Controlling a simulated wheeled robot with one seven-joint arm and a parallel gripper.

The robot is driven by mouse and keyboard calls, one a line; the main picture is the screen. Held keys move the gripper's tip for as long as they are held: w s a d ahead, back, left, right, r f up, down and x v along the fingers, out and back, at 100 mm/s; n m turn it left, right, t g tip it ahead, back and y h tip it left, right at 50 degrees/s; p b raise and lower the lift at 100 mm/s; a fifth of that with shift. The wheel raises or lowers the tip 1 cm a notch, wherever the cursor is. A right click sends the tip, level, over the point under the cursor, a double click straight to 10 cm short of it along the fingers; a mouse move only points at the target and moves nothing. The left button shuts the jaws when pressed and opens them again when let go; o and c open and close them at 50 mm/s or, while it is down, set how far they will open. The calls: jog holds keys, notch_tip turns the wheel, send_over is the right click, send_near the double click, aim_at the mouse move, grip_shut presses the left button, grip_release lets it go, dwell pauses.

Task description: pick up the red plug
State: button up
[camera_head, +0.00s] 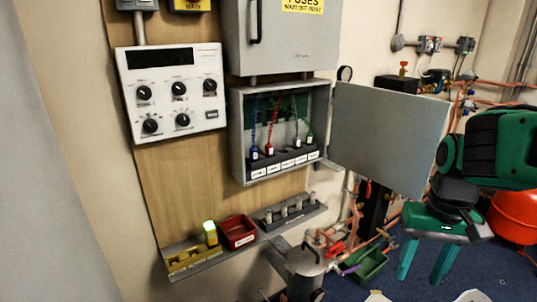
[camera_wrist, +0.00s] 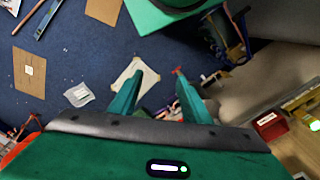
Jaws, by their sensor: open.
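The red plug (camera_head: 269,149) hangs on a red coiled cord inside the open grey box (camera_head: 238,140) on the wall panel. It is among blue, white and green plugs, above a row of white labels. I cannot tell whether it is seated in a socket. My gripper (camera_head: 421,277) is at the lower right, fingers apart and pointing down, well away from the box. In the wrist view my gripper (camera_wrist: 159,74) is open over the floor with nothing between its fingers. The red plug is not visible there.
The box's open door (camera_head: 388,138) stands between the box and my arm. Below are a shelf (camera_head: 262,238) with a red tray (camera_head: 238,232), a lit yellow-green item (camera_head: 210,232) and several grey pegs. A metal canister (camera_head: 304,270), green bin (camera_head: 367,265) and copper pipes crowd the floor area.

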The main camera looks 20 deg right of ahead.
jog(key=w+n+t, duration=0.3)
jog(key=w, duration=0.6)
jog(key=n+t+y, duration=0.5)
jog(key=n+t, duration=0.3)
jog(key=t, duration=0.1)
send_near(271, 147)
jog(key=w, duration=0.1)
jog(key=shift+f+x, duration=0.2)
jog(key=shift+x, duration=5.25)
jog(key=shift+s, duration=0.15)
grip_shut()
